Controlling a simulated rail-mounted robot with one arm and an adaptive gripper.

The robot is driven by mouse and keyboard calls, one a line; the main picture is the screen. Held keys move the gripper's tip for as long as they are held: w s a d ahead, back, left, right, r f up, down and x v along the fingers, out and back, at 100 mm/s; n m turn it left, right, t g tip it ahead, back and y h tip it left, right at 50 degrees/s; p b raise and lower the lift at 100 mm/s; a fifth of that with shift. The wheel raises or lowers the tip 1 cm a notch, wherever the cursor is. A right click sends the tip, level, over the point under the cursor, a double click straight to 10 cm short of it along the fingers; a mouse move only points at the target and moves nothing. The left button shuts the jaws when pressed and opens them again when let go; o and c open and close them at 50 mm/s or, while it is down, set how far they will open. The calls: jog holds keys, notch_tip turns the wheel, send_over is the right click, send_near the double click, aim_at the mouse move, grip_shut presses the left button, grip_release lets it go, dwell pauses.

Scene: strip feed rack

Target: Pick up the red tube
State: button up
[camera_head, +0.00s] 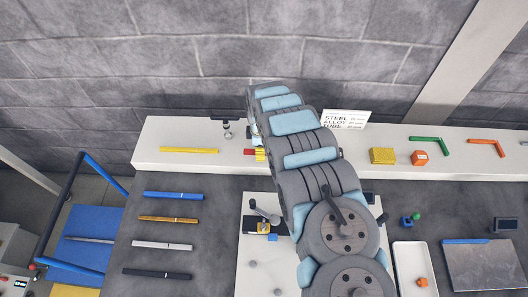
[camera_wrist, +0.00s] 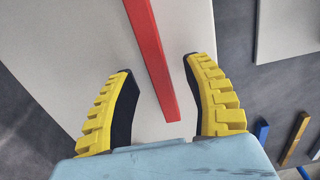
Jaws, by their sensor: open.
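The red tube (camera_wrist: 150,50) lies on the white shelf and runs out of the top of the wrist view. Its near end shows just in front of my palm. My gripper (camera_wrist: 158,66) is open, with one yellow-and-black finger on each side of the tube and a gap on both sides. I cannot tell how far the fingers are above the shelf. In the head view my arm hides most of this spot; only a small red patch (camera_head: 248,151) and part of my yellow gripper (camera_head: 260,156) show on the shelf.
On the white shelf (camera_head: 350,165) are a yellow tube (camera_head: 189,150), a yellow block (camera_head: 382,156), an orange block (camera_head: 419,158), and green (camera_head: 432,141) and orange (camera_head: 487,143) angled pieces. Blue (camera_head: 174,195), gold (camera_head: 168,219), grey and black strips lie on the dark table.

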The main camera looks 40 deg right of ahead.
jog(key=shift+f, duration=0.45)
grip_shut()
